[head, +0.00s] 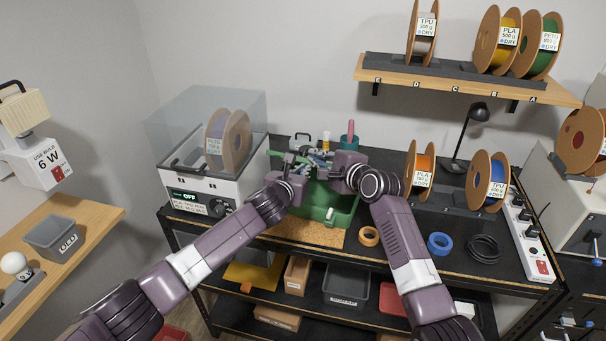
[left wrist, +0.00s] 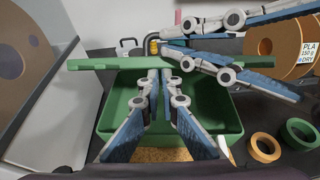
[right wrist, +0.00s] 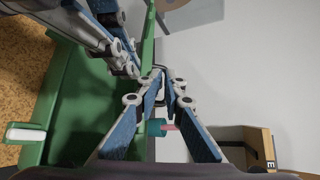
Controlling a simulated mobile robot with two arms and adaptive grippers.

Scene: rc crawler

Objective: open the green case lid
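The green case (head: 338,208) stands on the dark bench; its dark green interior shows in the left wrist view. Its lid (left wrist: 105,64) shows there as a long narrow green bar at the back of the case, seen nearly edge-on and raised off the opening. My left gripper (left wrist: 159,77) is over the opening, fingers apart and empty, tips close to the lid's near side. My right gripper (right wrist: 162,76) comes in from the right, fingers apart, tips beside the green lid strip (right wrist: 146,60). I cannot tell whether either gripper touches the lid. My arms hide much of it in the head view.
A filament dryer (head: 205,185) stands left of the case. Spools (head: 420,170) stand on the right. An orange tape ring (head: 369,236), a blue ring (head: 439,243) and a black coil (head: 483,248) lie right of the case. A teal cup (head: 349,142) stands behind it.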

